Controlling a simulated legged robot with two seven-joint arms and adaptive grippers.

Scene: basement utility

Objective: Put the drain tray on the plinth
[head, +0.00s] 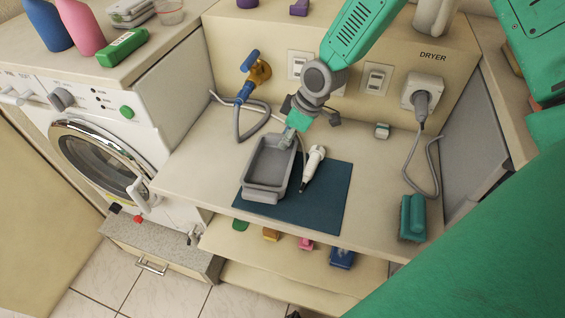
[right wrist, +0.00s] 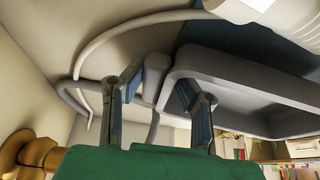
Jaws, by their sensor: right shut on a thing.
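The drain tray (head: 264,190) is a grey, open, rounded rectangular tray over the left part of a dark blue mat on the worktop. My right gripper (head: 293,136) is shut on the tray's far end. In the right wrist view the tray's grey wall (right wrist: 240,70) rises by the fingers of the right gripper (right wrist: 157,105). I cannot tell whether the tray touches the mat. The plinth (head: 205,264), a low grey speckled block with a drawer handle, is at lower left beneath the washing machine. My left gripper is not in view.
A white-and-black tool (head: 313,167) lies close to the tray's right side on the mat (head: 325,200). A grey hose (head: 240,125) and brass valve stand behind left. The washer's open door latch (head: 143,197) overhangs the plinth. Small red and black items lie on the plinth's far end.

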